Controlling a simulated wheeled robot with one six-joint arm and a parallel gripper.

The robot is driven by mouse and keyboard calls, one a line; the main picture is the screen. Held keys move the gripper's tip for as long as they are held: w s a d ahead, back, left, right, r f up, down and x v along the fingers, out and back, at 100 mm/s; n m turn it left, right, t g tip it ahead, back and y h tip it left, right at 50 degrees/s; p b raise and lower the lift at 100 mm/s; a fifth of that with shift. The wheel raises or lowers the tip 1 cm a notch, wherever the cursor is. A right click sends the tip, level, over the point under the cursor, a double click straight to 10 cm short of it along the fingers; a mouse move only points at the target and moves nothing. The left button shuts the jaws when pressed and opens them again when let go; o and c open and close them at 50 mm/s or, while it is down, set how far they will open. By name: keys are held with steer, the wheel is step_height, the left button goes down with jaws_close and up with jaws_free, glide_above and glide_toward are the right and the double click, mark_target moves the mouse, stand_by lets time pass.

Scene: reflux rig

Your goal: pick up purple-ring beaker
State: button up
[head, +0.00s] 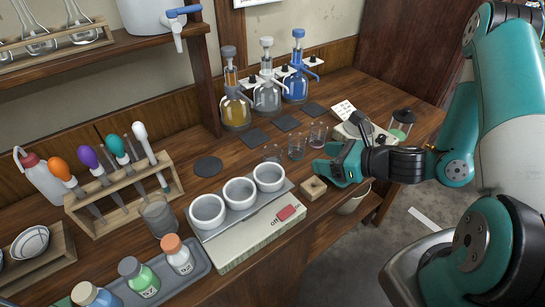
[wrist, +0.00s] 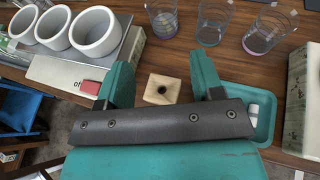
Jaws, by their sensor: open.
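Three small clear beakers stand in a row on the bench. I cannot tell surely which is the purple-ring one. The head view shows the left (head: 272,153), middle (head: 296,147) and right (head: 317,134) beakers too. My gripper (head: 328,165) is open and empty, just in front of the beakers and apart from them. Its spread fingers also show in the wrist view (wrist: 161,72).
A wooden block (head: 313,188) with a hole lies below and between my fingers. Three white crucibles (head: 239,191) sit on a hotplate (head: 247,231) to the left. Pump bottles (head: 267,93) stand behind. Dark square mats lie between bottles and beakers. A teal tray (wrist: 262,115) is at right.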

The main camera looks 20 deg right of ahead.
mark_target(280, 155)
steer(key=shift+w+a+f+b, duration=0.75)
steer(key=shift+w+f, duration=0.1)
steer(key=shift+w, duration=0.1)
steer(key=b, duration=0.3)
steer(key=shift+w+f, duration=0.25)
steer(key=b+x, duration=0.4)
steer(key=x, duration=0.1)
steer(key=b+x, duration=0.2)
steer(key=x, duration=0.1)
steer(key=shift+a+r, duration=0.2)
steer(key=shift+r, duration=0.15)
steer(key=shift+f+p+x, duration=0.15)
steer(key=shift+p+x, duration=0.2)
steer(key=shift+x, duration=1.1)
steer(key=shift+f+p+x, duration=0.1)
steer(key=shift+p+x, duration=0.2)
steer(key=shift+x, duration=1.15)
steer(key=shift+d, duration=0.2)
steer(key=c, duration=0.6)
